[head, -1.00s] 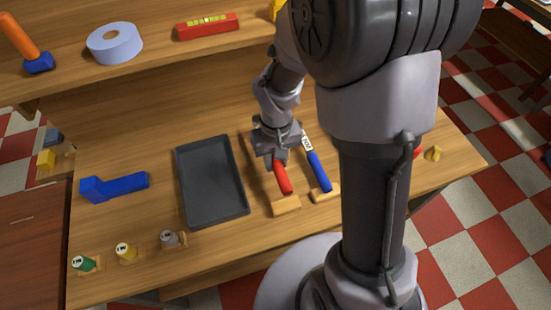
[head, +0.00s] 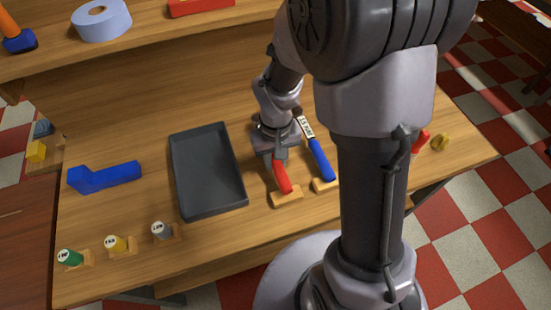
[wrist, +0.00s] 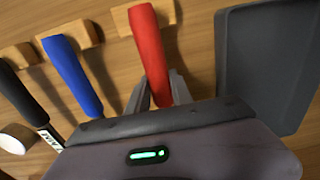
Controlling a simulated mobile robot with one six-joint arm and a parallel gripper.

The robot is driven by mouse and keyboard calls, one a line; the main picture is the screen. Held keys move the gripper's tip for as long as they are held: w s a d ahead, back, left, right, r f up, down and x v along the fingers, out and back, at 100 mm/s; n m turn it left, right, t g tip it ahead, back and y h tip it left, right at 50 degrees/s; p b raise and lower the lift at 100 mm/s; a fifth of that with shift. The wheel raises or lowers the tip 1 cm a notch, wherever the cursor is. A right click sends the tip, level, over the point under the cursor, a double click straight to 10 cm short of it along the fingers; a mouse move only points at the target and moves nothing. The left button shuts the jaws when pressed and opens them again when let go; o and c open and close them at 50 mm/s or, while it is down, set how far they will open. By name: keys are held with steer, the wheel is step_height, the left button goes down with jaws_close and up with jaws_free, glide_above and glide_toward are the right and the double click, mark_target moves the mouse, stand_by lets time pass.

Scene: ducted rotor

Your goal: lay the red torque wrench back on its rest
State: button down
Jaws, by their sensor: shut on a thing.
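The red torque wrench (head: 281,177) is held in my gripper (head: 280,156), which is shut on it. Its red handle points toward the front of the bench. The handle's end is over a small wooden rest (head: 286,198); I cannot tell whether it touches. In the wrist view the red handle (wrist: 148,48) comes out between the fingers (wrist: 158,88) and crosses the wooden rest (wrist: 121,19). The wrench's far end is hidden by my gripper.
A blue-handled wrench (head: 320,160) lies on its own rest close to the right. A dark tray (head: 240,200) stands close to the left. A black-handled tool (wrist: 22,95) shows in the wrist view. A blue angled block (head: 104,177) and small capped cylinders (head: 114,244) are farther left.

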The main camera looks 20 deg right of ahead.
steer(key=shift+f+b, duration=0.35)
steer(key=shift+f, duration=0.1)
steer(key=c, duration=1.1)
jaws_free()
steer(key=shift+o, duration=0.2)
step_height(320, 180, up, 18)
steer(key=p, duration=0.8)
steer(key=s+a+r+m+t+y+b, duration=0.1)
steer(key=s+a+r+m+t+b, duration=0.1)
steer(key=s, duration=0.4)
steer(key=s+a+r+m+t+y+b, duration=0.1)
steer(key=s+a+r+m+t+b, duration=0.1)
steer(key=s+r, duration=0.3)
steer(key=shift+s+t+b, duration=0.65)
steer(key=shift+s+t, duration=0.15)
steer(key=shift+t, duration=0.1)
